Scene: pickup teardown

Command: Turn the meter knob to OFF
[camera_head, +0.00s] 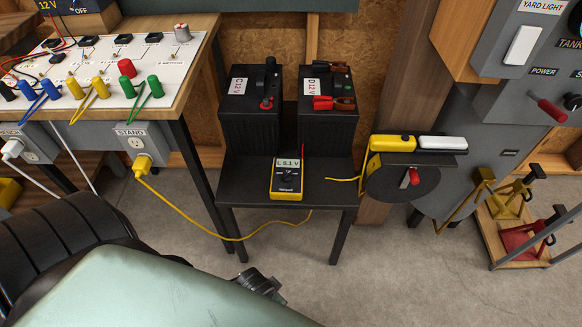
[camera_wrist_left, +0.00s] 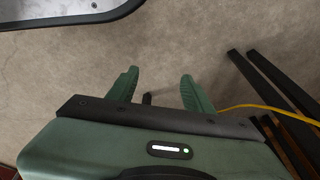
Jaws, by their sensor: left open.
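The yellow and dark meter (camera_head: 287,180) lies on the front of the small black table, its lit display at the top. Its round dark knob (camera_head: 287,181) sits below the display; its setting is too small to read. My left gripper (camera_wrist_left: 158,84) is open and empty in the left wrist view, its two green fingers spread over the concrete floor. The meter does not show in that view. My right gripper is in neither view.
Two black batteries (camera_head: 250,118) (camera_head: 328,115) stand behind the meter on the black table (camera_head: 240,185). A reel (camera_head: 402,184) is at the right. A workbench (camera_head: 180,75) stands left.

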